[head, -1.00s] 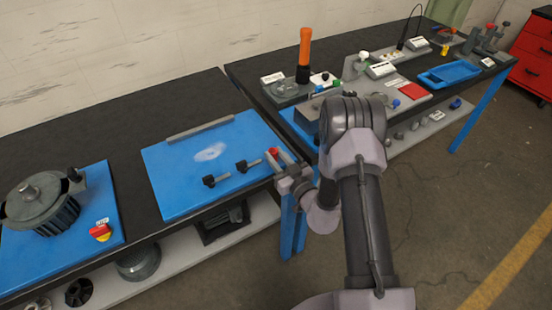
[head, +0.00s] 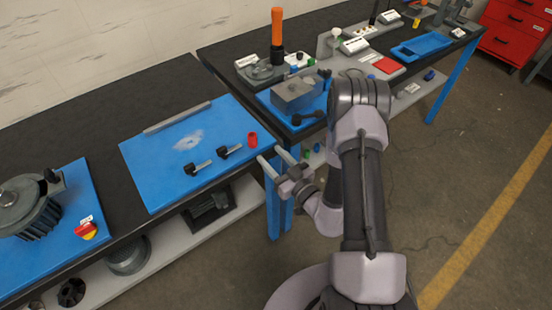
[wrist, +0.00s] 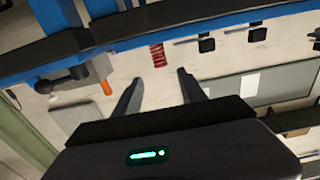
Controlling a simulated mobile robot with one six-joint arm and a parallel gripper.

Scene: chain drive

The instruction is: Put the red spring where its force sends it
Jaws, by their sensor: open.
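The red spring (head: 253,139) stands on the blue mat (head: 165,185) near its right edge. In the wrist view the spring (wrist: 158,55) shows its coils, just beyond the fingertips and roughly midway between them. My gripper (head: 270,155) is open and empty, just off the bench edge to the right of the spring, with a small gap to it. In the wrist view my gripper's two fingers (wrist: 160,76) are spread apart, with nothing between them.
Two black-knobbed pins (head: 230,152) lie left of the spring on the mat. A grey bar (head: 177,117) lies along the mat's back edge. A second bench to the right carries a grey block (head: 298,93) and an orange-handled tool (head: 277,40).

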